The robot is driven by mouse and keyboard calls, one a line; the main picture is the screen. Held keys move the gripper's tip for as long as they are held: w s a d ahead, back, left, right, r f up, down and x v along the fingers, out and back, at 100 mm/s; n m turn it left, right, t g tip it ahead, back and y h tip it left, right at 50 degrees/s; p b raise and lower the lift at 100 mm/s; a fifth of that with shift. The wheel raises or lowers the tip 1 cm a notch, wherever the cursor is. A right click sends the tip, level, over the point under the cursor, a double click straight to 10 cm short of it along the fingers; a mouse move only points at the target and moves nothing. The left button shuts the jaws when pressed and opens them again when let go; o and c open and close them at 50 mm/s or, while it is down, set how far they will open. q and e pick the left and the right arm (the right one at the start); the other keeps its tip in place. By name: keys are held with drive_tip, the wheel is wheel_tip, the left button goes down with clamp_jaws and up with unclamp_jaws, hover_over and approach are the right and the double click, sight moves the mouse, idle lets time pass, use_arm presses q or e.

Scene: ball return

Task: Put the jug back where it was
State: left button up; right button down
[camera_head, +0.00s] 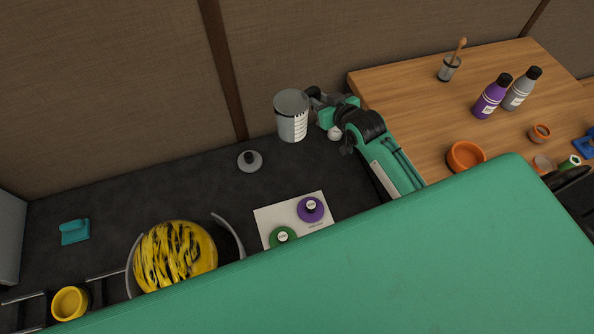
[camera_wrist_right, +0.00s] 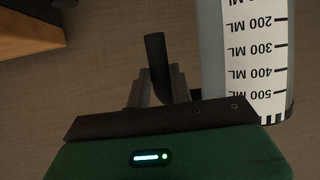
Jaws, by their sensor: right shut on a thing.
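The jug (camera_head: 291,118) is a grey cylinder with a white measuring scale, upright at the back of the dark counter. I cannot tell whether its base touches the counter. My right gripper (camera_head: 314,97) reaches it from the right and is shut on its dark handle. In the right wrist view the jug (camera_wrist_right: 211,55) fills the upper right, its scale upside down, and the handle (camera_wrist_right: 156,58) stands between the fingers (camera_wrist_right: 160,88). My left gripper is not in view.
A grey knobbed lid (camera_head: 250,161) lies left of the jug. A white card (camera_head: 270,218) bears purple (camera_head: 310,209) and green (camera_head: 283,237) discs. The wooden table (camera_head: 400,85) at right holds bottles (camera_head: 491,97) and an orange bowl (camera_head: 465,157).

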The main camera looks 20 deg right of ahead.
drive_tip(key=shift+s+d+f, duration=0.1)
drive_tip(key=shift+d+f, duration=0.3)
drive_tip(key=shift+f, duration=3.4)
drive_tip(key=shift+w+d+f, duration=0.1)
drive_tip(key=shift+d+f, duration=0.25)
drive_tip(key=shift+f, duration=3.5)
drive_tip(key=shift+s+d+f, duration=0.1)
drive_tip(key=shift+d+f, duration=0.3)
drive_tip(key=shift+f, duration=3.4)
drive_tip(key=c, duration=1.3)
unclamp_jaws()
drive_tip(key=shift+f, duration=0.1)
drive_tip(key=shift+o, duration=0.2)
